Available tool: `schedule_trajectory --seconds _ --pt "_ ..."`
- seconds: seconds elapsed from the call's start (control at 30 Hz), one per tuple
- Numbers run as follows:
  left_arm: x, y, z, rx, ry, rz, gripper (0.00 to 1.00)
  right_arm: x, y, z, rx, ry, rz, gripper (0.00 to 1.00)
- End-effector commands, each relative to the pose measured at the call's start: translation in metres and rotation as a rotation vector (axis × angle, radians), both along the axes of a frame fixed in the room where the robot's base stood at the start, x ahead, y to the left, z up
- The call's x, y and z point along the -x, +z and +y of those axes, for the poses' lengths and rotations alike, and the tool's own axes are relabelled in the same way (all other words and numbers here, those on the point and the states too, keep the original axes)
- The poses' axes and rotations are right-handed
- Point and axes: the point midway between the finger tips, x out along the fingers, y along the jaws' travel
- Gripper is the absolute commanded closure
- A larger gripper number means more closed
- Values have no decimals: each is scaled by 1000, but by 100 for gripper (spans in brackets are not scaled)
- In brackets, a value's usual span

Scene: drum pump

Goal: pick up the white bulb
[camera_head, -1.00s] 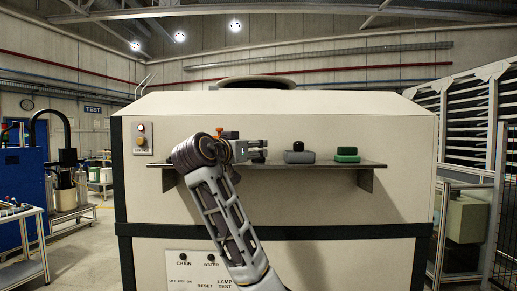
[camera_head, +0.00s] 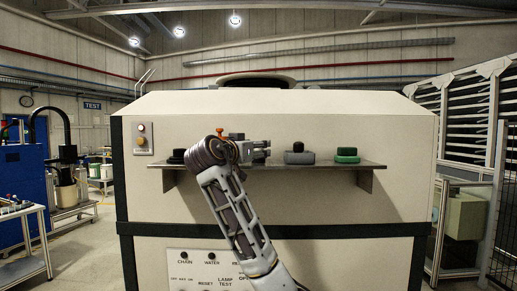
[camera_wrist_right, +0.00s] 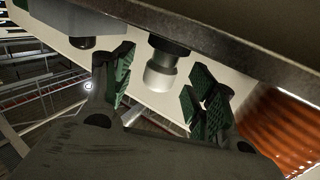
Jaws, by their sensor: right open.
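The white bulb (camera_wrist_right: 160,76) shows in the right wrist view, with a black base at its upper end. In the head view I cannot make it out; my right gripper and arm cover that part of the shelf. My right gripper (camera_head: 266,148) is at the shelf, pointing right in the head view. In the wrist view its green-padded fingers (camera_wrist_right: 158,92) are spread open, one on each side of the bulb in the picture. Neither finger visibly touches it. I cannot tell if the bulb is fully between them in depth. My left gripper is not in view.
A metal shelf (camera_head: 320,165) juts from the cream machine (camera_head: 300,120). On it stand a black piece (camera_head: 177,156) at the left, a grey block with a black top (camera_head: 299,155) and a green block (camera_head: 346,155) right of my gripper. The shelf's right end is bare.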

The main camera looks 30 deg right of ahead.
Motion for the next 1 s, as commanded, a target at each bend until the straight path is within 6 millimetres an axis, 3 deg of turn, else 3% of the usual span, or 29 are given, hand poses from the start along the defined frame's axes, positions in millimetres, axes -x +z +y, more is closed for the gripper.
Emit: schedule_trajectory --seconds 0.27,0.77,1.0 --pt "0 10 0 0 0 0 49 -11 1 -19 0 -1 1 43" --pt "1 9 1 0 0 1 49 -12 0 -20 0 0 0 43" --pt "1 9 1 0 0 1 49 -12 0 -20 0 0 0 72"
